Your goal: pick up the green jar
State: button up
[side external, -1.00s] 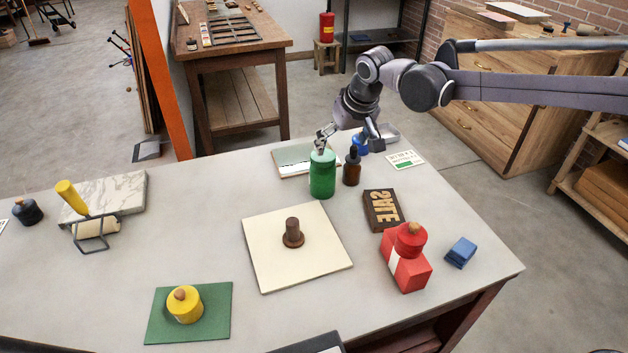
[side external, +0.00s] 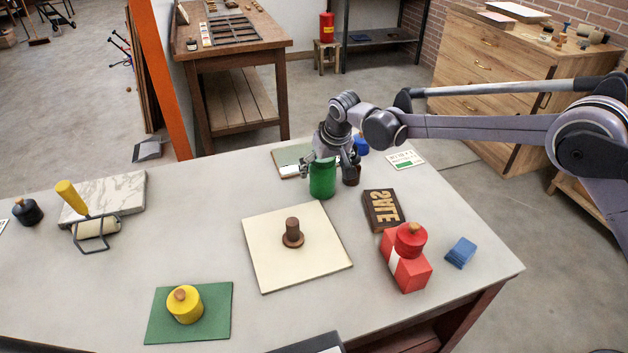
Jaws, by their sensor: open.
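The green jar (side external: 322,183) stands upright on the grey table, behind the cream board. My gripper (side external: 322,165) is open and low over the top of the jar, with its fingers around or just beside the jar's upper part. The jar's lid is hidden behind the gripper. I cannot tell whether the fingers touch the jar.
A dark brown bottle (side external: 351,176) stands close to the jar's right, partly hidden by my gripper. A blue jar (side external: 361,146) is behind it. The cream board (side external: 272,262) with a brown knob (side external: 292,234) lies in front.

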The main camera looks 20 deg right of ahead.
jog(key=shift+x, duration=1.4)
jog(key=shift+d, duration=0.1)
grip_shut()
jog(key=shift+r, duration=0.1)
